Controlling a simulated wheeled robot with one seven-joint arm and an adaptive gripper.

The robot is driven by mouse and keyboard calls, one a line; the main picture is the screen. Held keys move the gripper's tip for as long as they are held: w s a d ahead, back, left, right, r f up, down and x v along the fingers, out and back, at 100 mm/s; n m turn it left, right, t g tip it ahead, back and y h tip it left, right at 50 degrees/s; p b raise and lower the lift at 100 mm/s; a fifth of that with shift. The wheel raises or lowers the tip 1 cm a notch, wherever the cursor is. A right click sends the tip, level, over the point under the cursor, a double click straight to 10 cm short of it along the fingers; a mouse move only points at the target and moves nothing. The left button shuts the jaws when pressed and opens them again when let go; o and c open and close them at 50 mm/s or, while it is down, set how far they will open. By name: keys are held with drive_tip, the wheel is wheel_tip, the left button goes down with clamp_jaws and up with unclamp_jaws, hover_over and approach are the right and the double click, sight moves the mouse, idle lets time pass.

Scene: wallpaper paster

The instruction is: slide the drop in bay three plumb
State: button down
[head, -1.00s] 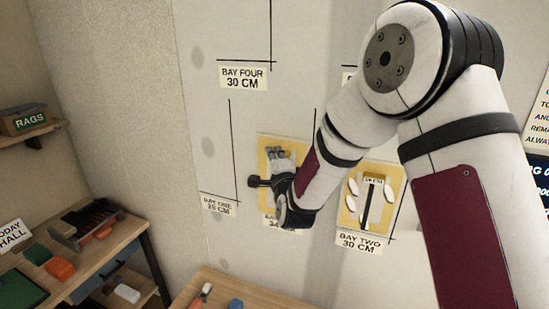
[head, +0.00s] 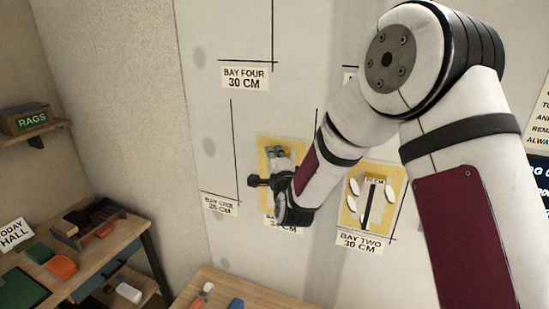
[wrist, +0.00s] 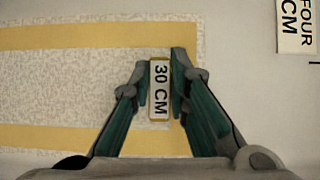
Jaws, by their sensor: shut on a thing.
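A wallpaper drop (head: 264,143) with yellow side bands hangs on the wall, left of the bay two drop. Its bay label (head: 270,222) is partly covered by my arm, so I cannot read the bay name. My gripper (head: 281,162) is in front of this drop. In the wrist view the drop's pale speckled face (wrist: 70,85) lies between two yellow bands. The gripper (wrist: 158,78) is shut on a small tab marked 30 CM (wrist: 159,100) on the drop, with a finger on each side. My arm hides the drop's lower right part.
The bay two drop (head: 350,212) is close on the right. The bay four label (head: 245,78) is above and the bay one label (head: 220,206) is lower left. A workbench (head: 140,228) with tools stands left, and another bench top (head: 215,283) below. Black lines mark the wall.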

drive_tip(key=shift+w+d+b, duration=0.3)
drive_tip(key=shift+w+b, duration=0.05)
drive_tip(key=shift+w, duration=0.4)
drive_tip(key=shift+w+d+b, duration=0.3)
drive_tip(key=shift+w, duration=0.4)
idle(1.0)
drive_tip(key=c, duration=1.4)
unclamp_jaws()
drive_tip(key=shift+c, duration=0.2)
drive_tip(key=s+d+r+n+g+h, duration=0.1)
drive_tip(key=s+d+n+g, duration=0.3)
drive_tip(key=s, duration=1)
drive_tip(key=s+d+r+n+g+h+b, duration=0.1)
drive_tip(key=s+d+n+g, duration=0.3)
drive_tip(key=s, duration=1)
drive_tip(key=s+d+r+n+g+h+b, duration=0.1)
drive_tip(key=s+d+n+g, duration=0.3)
drive_tip(key=s+d+n, duration=0.4)
drive_tip(key=s+d+r, duration=0.1)
drive_tip(key=s, duration=0.5)
drive_tip(key=shift+s+d+r, duration=0.2)
drive_tip(key=shift+r, duration=0.2)
